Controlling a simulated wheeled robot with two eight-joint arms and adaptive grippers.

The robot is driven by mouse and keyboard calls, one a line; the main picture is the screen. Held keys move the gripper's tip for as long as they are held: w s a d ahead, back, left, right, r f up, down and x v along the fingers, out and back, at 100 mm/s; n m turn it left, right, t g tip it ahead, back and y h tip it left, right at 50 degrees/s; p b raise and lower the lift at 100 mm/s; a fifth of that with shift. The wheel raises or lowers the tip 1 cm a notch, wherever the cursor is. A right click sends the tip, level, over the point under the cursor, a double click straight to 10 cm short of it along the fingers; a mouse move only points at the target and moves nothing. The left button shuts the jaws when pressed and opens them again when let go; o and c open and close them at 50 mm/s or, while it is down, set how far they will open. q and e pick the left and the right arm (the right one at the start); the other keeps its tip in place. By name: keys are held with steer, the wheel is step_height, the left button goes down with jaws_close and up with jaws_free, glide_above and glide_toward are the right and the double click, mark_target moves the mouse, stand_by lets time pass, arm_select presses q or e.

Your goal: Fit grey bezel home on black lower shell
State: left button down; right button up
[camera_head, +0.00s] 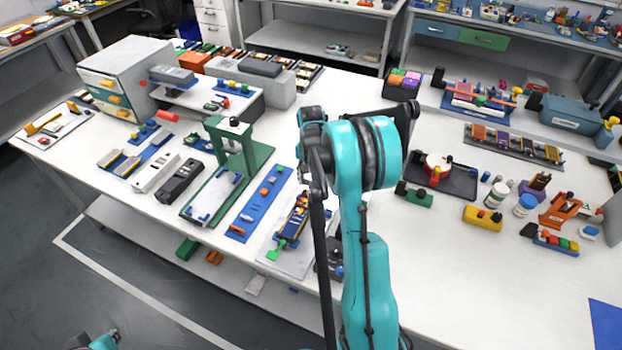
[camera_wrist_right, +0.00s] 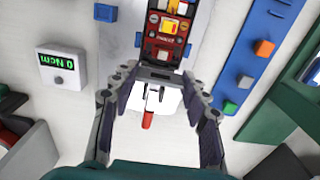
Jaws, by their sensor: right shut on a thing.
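The black lower shell (camera_wrist_right: 152,47), with red and yellow parts inside, lies on a pale plate at the top of the right wrist view. It also shows in the head view (camera_head: 294,224), left of my right arm. My right gripper (camera_wrist_right: 160,80) is shut on a dark bar-like piece, seemingly the grey bezel (camera_wrist_right: 158,74), at the near end of the shell. I cannot tell whether it touches or is seated on the shell. In the head view my right gripper is largely hidden by its arm. My left gripper (camera_head: 92,342) shows only partly at the bottom left, away from the table.
A readout box (camera_wrist_right: 61,67) showing 0 Ncm stands beside the shell. A blue strip (camera_head: 258,203) with small blocks and a green press (camera_head: 236,150) stand to the left. A red-tipped item (camera_wrist_right: 147,119) lies below the gripper.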

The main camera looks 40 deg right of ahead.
mark_target(311, 186)
steer(key=shift+f+b, duration=0.55)
steer(key=shift+f, duration=0.55)
steer(key=shift+f+b, duration=0.85)
stand_by(1.0)
steer(key=o, duration=0.8)
steer(key=shift+o, duration=0.2)
step_height(311, 186, up, 12)
